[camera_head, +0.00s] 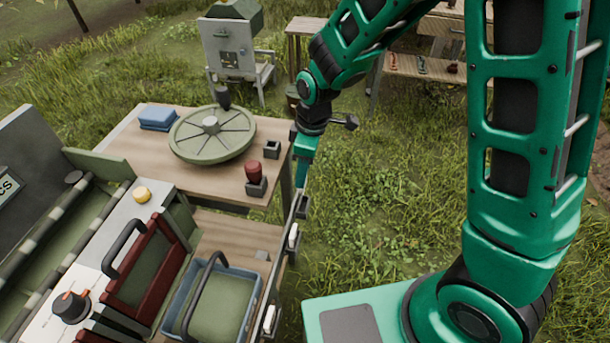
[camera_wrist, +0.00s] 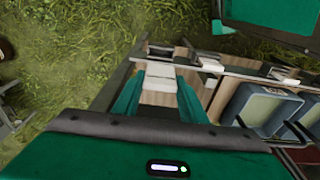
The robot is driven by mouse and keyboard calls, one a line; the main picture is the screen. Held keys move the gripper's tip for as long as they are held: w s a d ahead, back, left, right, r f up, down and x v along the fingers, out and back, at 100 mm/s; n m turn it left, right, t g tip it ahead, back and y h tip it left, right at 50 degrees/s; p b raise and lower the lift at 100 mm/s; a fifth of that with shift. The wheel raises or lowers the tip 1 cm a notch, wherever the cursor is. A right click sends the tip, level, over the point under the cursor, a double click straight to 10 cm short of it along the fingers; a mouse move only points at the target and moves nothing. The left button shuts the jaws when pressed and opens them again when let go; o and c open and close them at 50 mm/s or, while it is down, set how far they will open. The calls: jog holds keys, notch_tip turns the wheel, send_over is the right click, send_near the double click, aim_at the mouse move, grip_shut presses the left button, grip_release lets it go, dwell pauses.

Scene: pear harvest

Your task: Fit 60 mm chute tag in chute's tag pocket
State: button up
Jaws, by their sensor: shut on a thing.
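My gripper (camera_head: 304,182) points down at the right edge of the wooden bench, above a rail (camera_head: 281,262) with small holders. In the wrist view my gripper (camera_wrist: 158,92) is shut on a pale, flat block, the tag (camera_wrist: 160,79), between its green fingers. The held tag cannot be made out in the head view. A dark holder (camera_head: 304,207) sits on the rail just below the fingertips; it also shows just beyond the tag in the wrist view (camera_wrist: 160,50). I cannot tell which part is the chute's tag pocket.
Two white pieces, a nearer one (camera_head: 269,318) and a farther one (camera_head: 293,237), sit along the rail. A blue-rimmed basket (camera_head: 256,300) and a red crate (camera_head: 182,258) stand left of it. A round green turntable (camera_head: 185,143) is on the bench. Grass to the right is open.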

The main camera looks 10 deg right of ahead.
jog(key=shift+r, duration=3)
jog(key=shift+f, duration=0.1)
